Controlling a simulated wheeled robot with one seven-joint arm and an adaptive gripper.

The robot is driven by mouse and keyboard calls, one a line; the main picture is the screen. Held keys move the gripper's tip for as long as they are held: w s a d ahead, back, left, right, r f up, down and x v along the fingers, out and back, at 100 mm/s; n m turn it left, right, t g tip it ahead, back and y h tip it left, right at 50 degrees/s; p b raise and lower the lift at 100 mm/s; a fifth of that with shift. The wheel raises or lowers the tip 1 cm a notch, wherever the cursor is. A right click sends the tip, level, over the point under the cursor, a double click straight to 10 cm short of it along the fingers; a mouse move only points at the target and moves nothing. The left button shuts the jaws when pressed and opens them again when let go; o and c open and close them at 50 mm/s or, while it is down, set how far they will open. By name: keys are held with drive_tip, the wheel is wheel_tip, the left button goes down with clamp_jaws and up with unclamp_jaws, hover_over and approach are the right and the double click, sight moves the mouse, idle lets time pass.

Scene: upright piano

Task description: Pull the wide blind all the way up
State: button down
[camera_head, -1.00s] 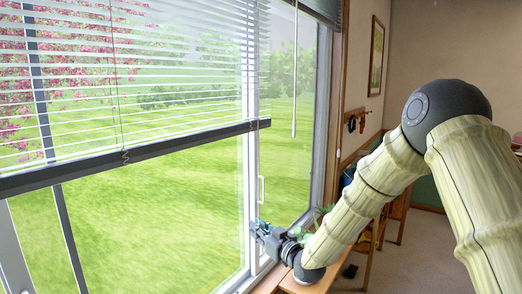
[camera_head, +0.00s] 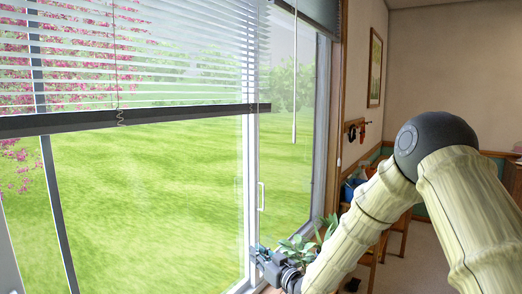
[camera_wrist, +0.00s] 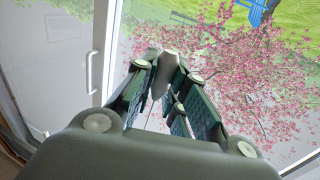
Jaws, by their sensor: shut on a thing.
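The wide blind (camera_head: 130,65) has white slats and hangs partway down the large window. Its dark bottom rail (camera_head: 200,110) is nearly level, with clear glass below it. A short coiled cord (camera_head: 121,117) hangs at the rail. My gripper (camera_head: 262,254) is low by the window frame, well below the rail's right end. In the wrist view, its fingers (camera_wrist: 165,85) are closed around a slim grey tapered piece (camera_wrist: 163,72) with a thin pale line below it, which looks like the blind's pull cord. The fingers hide part of it.
A narrower raised blind (camera_head: 312,12) with a hanging wand (camera_head: 295,90) is at right. A white window handle (camera_head: 261,196) is just above my gripper. A leafy plant (camera_head: 300,246) stands close beside my gripper. Chairs and a framed picture (camera_head: 375,68) are farther right.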

wheel_tip(320, 180, down, 9)
drive_tip(key=b, duration=0.4)
drive_tip(key=shift+r, duration=0.15)
drive_tip(key=shift+b, duration=0.35)
wheel_tip(320, 180, down, 9)
drive_tip(key=b, duration=0.4)
drive_tip(key=shift+b, duration=0.4)
wheel_tip(320, 180, down, 9)
drive_tip(key=b, duration=0.4)
drive_tip(key=shift+b, duration=0.4)
wheel_tip(320, 180, down, 9)
drive_tip(key=b, duration=0.4)
drive_tip(key=shift+b, duration=0.4)
wheel_tip(320, 180, down, 9)
drive_tip(key=b, duration=0.4)
drive_tip(key=shift+b, duration=0.35)
